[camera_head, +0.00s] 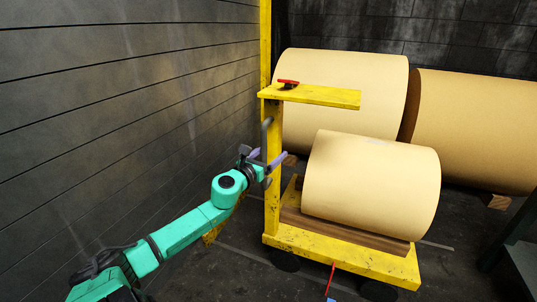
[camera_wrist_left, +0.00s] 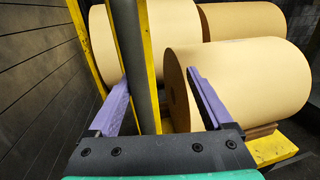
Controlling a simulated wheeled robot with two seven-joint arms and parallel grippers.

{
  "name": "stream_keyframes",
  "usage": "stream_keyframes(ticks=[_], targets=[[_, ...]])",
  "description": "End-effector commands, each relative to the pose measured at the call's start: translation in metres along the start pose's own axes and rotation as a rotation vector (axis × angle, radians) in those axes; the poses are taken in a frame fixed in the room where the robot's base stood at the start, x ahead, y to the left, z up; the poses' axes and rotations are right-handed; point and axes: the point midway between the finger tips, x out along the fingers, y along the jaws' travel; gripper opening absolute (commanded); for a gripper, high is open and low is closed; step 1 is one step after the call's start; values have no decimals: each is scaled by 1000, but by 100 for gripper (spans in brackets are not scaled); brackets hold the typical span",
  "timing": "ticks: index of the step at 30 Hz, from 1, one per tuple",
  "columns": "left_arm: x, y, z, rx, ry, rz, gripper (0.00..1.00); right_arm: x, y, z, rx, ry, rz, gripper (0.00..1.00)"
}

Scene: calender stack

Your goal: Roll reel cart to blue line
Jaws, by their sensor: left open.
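The yellow reel cart (camera_head: 345,257) stands on the dark floor and carries a tan paper reel (camera_head: 370,185) lying on wooden chocks. An upright grey bar (camera_head: 266,137) is on the cart's post; it also shows in the left wrist view (camera_wrist_left: 137,60). My left gripper (camera_head: 268,160) is at this bar, open, with purple fingers. In the left wrist view the bar stands between the spread fingers (camera_wrist_left: 157,78), closer to the left one. I cannot tell whether they touch. A small blue mark (camera_head: 330,299) shows at the bottom edge; I cannot tell whether it is the blue line.
Larger tan reels (camera_head: 345,95) stand behind the cart. A dark panelled wall (camera_head: 110,110) runs along the left, close to my arm. A yellow shelf (camera_head: 325,97) with a red item (camera_head: 288,84) tops the post. A thin red piece (camera_head: 331,278) shows at the cart's front.

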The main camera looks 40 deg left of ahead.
Motion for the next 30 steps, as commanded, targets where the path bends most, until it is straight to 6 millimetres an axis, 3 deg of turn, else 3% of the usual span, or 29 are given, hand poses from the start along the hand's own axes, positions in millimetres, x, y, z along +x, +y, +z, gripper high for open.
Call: stream_keyframes(ticks=[3,22,30], targets=[[0,-8,0,1,1,-22,57,0,0,1,0,-3,0,80],[-2,-5,-1,0,3,-14,57,1,-1,5,0,-12,-3,80],[-35,-5,-1,-2,6,-15,57,8,0,0,2,-3,2,80]])
